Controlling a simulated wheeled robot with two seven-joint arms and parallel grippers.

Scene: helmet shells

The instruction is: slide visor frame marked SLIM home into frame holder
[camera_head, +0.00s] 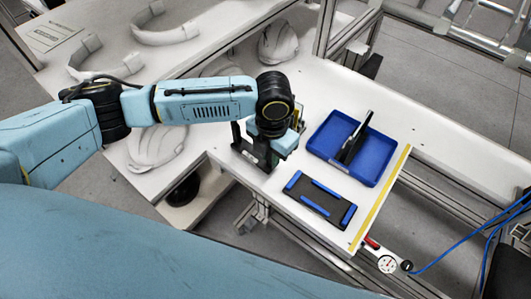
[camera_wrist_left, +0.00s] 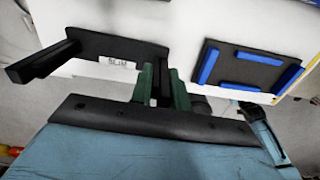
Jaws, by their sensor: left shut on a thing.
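My left gripper (camera_head: 268,158) points down over the white table, left of the blue tray and the frame holder. In the left wrist view its green fingers (camera_wrist_left: 160,85) are shut on the dark visor frame (camera_wrist_left: 90,45), whose white label reads SLIM. The frame's arm sticks out to the left there. In the head view the gripper and wrist hide much of this frame. The frame holder (camera_head: 320,200), a black plate with blue rails along its edges, lies on the table and looks empty. It also shows in the left wrist view (camera_wrist_left: 243,68), apart from the held frame. My right gripper is not in view.
A blue tray (camera_head: 382,172) behind the holder has another dark frame (camera_head: 355,140) standing in it. A yellow strip (camera_head: 380,200) runs along the table's right edge, near a gauge (camera_head: 388,264). White helmet shells (camera_head: 280,42) stand at the back and left (camera_head: 157,147).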

